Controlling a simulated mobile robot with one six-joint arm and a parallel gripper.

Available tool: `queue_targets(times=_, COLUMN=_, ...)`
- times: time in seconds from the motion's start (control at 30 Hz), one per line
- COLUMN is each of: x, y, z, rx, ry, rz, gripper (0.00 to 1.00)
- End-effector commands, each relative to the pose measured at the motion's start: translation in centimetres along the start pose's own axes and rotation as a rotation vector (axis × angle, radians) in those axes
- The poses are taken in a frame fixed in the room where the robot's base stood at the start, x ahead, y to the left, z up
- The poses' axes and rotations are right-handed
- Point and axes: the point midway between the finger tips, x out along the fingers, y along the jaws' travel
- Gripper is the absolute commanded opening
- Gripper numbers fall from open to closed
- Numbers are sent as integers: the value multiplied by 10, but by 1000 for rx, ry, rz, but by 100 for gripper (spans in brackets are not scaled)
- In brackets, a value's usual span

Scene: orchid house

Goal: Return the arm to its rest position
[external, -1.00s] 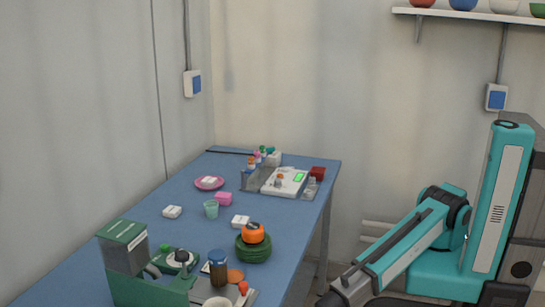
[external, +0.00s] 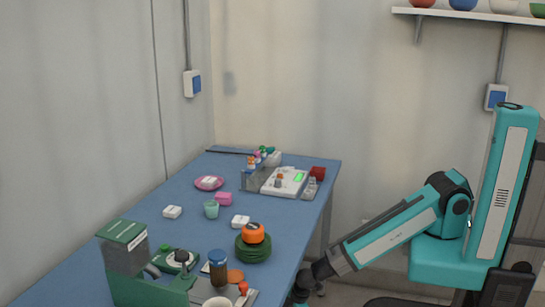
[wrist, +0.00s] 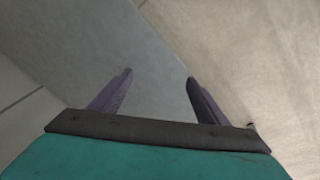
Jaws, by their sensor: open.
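My arm (external: 395,235) is teal and dark grey and stands to the right of the blue table in the external view. Its forearm slopes down to the left, with the wrist near the table's right edge at the bottom of the picture. The gripper's fingers are cut off or hidden there. In the wrist view my gripper (wrist: 159,80) has its two purple fingers apart, with nothing between them. Beyond the fingers are plain grey and beige surfaces.
The blue table (external: 150,240) carries a green caddy (external: 125,250), an orange-topped green coil (external: 253,245), a jar (external: 217,268), a pink plate (external: 209,183) and a white scale (external: 285,182). A wall shelf (external: 470,14) holds bowls. The floor between table and arm base looks clear.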

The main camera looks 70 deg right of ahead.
Motion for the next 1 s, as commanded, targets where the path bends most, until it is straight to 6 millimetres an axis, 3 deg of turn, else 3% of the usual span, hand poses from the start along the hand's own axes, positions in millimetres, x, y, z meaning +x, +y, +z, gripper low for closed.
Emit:
queue_targets(times=0.03, x=0, y=8, z=23, rx=45, ry=-47, rz=-13, gripper=69)
queue_targets(times=0.27, x=3, y=22, z=117, rx=235, ry=-246, rz=-77, gripper=69)
queue_targets(times=0.6, x=-19, y=10, z=240, rx=510, ry=-529, rz=-197, gripper=69)
queue_targets(times=0.8, x=-35, y=-4, z=284, rx=625, ry=-646, rz=-258, gripper=69)
queue_targets(times=1.0, x=-40, y=-10, z=297, rx=660, ry=-685, rz=-279, gripper=69)
